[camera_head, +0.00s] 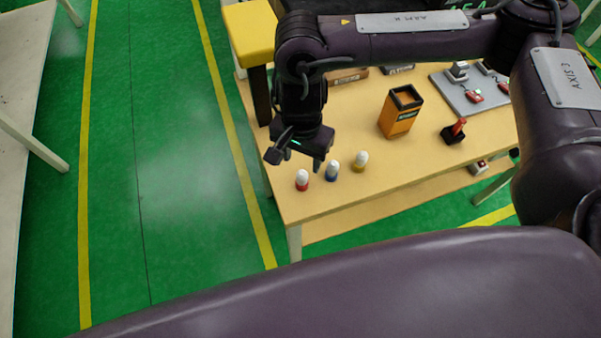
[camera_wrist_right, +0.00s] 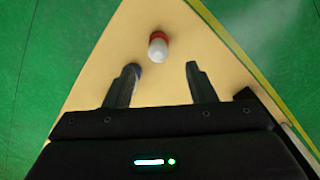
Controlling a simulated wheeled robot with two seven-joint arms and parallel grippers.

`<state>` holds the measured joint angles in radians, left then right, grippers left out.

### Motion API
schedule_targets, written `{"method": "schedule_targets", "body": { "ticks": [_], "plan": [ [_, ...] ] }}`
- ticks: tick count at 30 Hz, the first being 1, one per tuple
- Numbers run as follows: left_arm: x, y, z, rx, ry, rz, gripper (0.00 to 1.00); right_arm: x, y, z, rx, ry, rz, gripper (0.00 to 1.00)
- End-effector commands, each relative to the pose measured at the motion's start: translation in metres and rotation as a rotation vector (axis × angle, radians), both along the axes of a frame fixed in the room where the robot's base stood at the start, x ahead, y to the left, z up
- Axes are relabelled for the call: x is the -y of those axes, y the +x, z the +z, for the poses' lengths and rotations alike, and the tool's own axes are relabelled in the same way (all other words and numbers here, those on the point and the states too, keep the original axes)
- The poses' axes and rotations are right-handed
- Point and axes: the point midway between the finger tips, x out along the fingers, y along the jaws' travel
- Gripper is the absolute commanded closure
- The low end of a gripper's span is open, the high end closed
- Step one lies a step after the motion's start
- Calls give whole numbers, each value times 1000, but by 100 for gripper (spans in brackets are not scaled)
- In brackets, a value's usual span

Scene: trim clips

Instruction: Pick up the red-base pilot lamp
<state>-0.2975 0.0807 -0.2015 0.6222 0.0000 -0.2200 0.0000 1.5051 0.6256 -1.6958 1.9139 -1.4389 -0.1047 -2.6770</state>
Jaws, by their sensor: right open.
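The red-base pilot lamp (camera_head: 302,180) has a white dome and stands upright near the table's left front corner. In the right wrist view the red-base lamp (camera_wrist_right: 158,46) is ahead of the fingertips, between their lines. My right gripper (camera_head: 298,158) is open and empty, above and just behind the lamp in the head view. It also shows in the right wrist view (camera_wrist_right: 162,70). A blue-base lamp (camera_head: 332,171) stands to the right, and in the right wrist view it is partly hidden behind the left finger. A yellow-base lamp (camera_head: 361,161) stands farther right. My left gripper is not in view.
The wooden table (camera_head: 400,180) holds an orange box (camera_head: 400,111), a black joystick with a red handle (camera_head: 455,132) and a grey board with red clamps (camera_head: 465,95). A yellow-topped block (camera_head: 249,32) stands at the back left. Green floor lies left of the table.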

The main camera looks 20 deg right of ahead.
Motion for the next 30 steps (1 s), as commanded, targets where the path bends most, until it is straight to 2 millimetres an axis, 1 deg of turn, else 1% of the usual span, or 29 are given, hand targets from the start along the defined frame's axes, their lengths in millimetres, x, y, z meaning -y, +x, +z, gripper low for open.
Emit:
{"method": "schedule_targets", "body": {
  "ticks": [5,10,12,15,18,23,26,30],
  "plan": [
    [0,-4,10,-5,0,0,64,0,-2,-18,-4,1,0,49],
    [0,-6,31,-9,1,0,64,1,-4,-40,-5,1,-2,49],
    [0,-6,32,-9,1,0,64,1,-4,-53,-3,1,-1,49],
    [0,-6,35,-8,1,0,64,0,-3,-64,-1,2,-1,49],
    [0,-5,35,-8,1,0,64,0,-3,-68,1,3,0,49],
    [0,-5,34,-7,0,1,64,0,-3,-69,2,4,0,49],
    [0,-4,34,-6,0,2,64,0,-3,-69,1,4,0,61],
    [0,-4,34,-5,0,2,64,0,-3,-69,1,4,-1,80]
  ]
}}
